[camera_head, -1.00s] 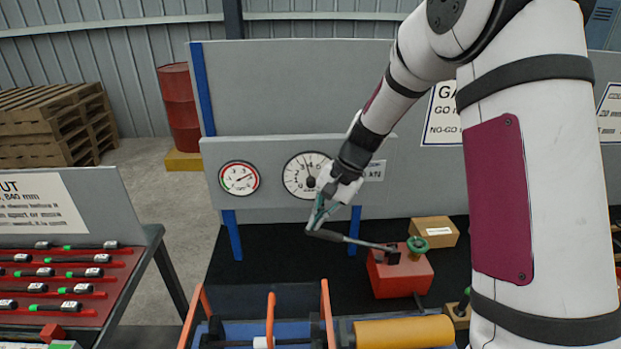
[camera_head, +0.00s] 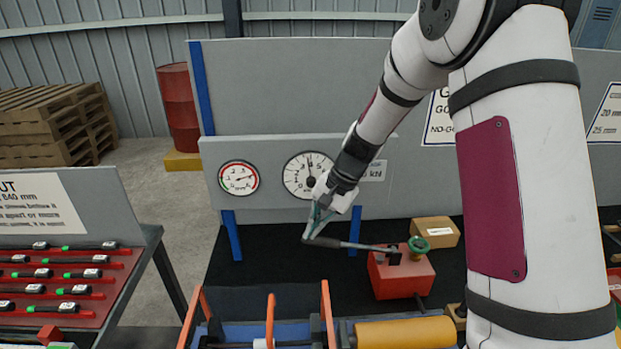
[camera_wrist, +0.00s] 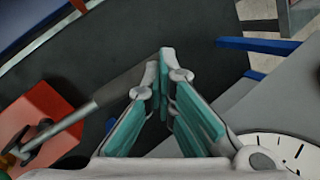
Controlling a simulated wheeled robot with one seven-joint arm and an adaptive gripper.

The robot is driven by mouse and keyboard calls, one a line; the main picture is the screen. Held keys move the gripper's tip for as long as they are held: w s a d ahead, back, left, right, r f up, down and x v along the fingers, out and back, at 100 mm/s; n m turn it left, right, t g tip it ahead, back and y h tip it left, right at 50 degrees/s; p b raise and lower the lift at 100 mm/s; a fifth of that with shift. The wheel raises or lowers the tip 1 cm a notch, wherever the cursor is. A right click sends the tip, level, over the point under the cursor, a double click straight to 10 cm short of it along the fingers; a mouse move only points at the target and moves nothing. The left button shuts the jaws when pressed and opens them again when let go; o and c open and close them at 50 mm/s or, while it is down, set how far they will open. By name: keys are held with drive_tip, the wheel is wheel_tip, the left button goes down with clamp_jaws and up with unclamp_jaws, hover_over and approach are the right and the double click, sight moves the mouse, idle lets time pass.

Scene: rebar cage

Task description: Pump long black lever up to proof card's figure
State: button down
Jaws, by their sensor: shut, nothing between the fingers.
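The long black lever (camera_head: 350,244) runs left from a red pump box (camera_head: 402,276) and ends in a thick dark grip. My gripper (camera_head: 308,236) is shut with nothing between its fingers, at the lever's left end. In the wrist view, the teal fingertips (camera_wrist: 163,62) meet, and the lever (camera_wrist: 130,88) reaches toward them from the red box (camera_wrist: 45,115); whether they touch it I cannot tell. A large white gauge (camera_head: 297,176) is partly behind my gripper. A smaller gauge with a red and green rim (camera_head: 239,178) is left of it.
A green handwheel (camera_head: 419,243) sits by the red box, with a cardboard box (camera_head: 436,231) behind. A rack of black tools (camera_head: 70,272) is at left.

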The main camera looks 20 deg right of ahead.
sight(311, 241)
drive_tip(key=shift+a+f, duration=0.2)
drive_tip(key=shift+f, duration=0.55)
drive_tip(key=shift+a+f, duration=0.1)
drive_tip(key=shift+f, duration=0.65)
drive_tip(key=shift+f+b, duration=0.35)
drive_tip(key=shift+f, duration=0.2)
drive_tip(key=shift+a, duration=0.1)
